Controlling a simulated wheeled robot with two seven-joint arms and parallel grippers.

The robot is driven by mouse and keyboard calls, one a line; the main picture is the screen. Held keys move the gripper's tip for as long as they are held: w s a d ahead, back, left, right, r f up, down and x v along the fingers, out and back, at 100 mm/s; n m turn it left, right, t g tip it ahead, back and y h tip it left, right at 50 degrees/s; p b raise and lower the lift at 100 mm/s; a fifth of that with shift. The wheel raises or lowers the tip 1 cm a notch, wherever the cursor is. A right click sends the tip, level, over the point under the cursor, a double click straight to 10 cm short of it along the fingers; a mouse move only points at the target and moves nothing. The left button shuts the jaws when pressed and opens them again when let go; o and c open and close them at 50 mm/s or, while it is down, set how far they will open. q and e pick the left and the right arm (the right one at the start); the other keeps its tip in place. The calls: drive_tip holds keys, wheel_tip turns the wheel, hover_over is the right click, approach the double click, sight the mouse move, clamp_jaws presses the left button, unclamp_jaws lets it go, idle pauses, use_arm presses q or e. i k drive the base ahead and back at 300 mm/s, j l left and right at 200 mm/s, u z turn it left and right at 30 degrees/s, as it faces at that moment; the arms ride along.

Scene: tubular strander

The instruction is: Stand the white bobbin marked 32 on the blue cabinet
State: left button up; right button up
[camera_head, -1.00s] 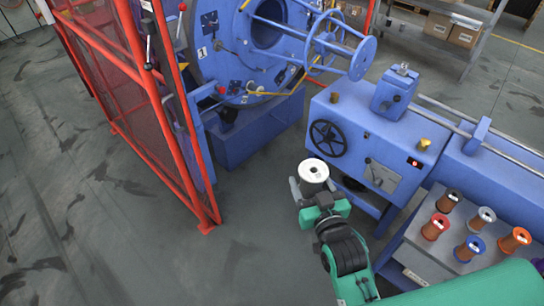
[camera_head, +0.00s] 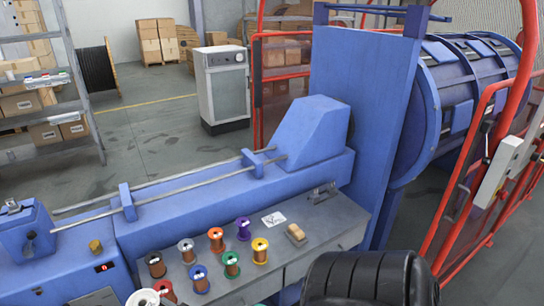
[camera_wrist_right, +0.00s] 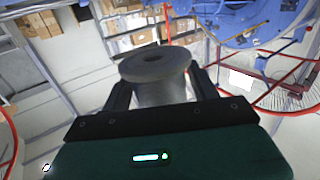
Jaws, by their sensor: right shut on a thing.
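In the right wrist view my right gripper (camera_wrist_right: 163,92) is shut on a bobbin (camera_wrist_right: 156,66). The bobbin looks grey in the shade, with its flange and centre hole facing up between the two fingers. Its number cannot be read. In the head view a white bobbin top (camera_head: 143,298) shows at the bottom edge, cut off by the frame; it looks like the held one. My left gripper is out of view.
Several wire bobbins, such as a yellow one (camera_head: 260,251) and a purple one (camera_head: 243,229), stand on a grey bench top (camera_head: 318,232) beside the blue machine (camera_head: 210,200). A red guard (camera_head: 457,215) stands right. Shelving (camera_head: 50,145) is at left. Floor shows around the pale cabinet.

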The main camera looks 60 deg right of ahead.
sight(335, 215)
drive_tip(key=k+l+z, duration=0.15)
drive_tip(key=l+z, duration=0.15)
drive_tip(key=l, duration=0.7)
drive_tip(key=l+z, duration=0.25)
drive_tip(key=l, duration=1.8)
drive_tip(key=k, duration=0.05)
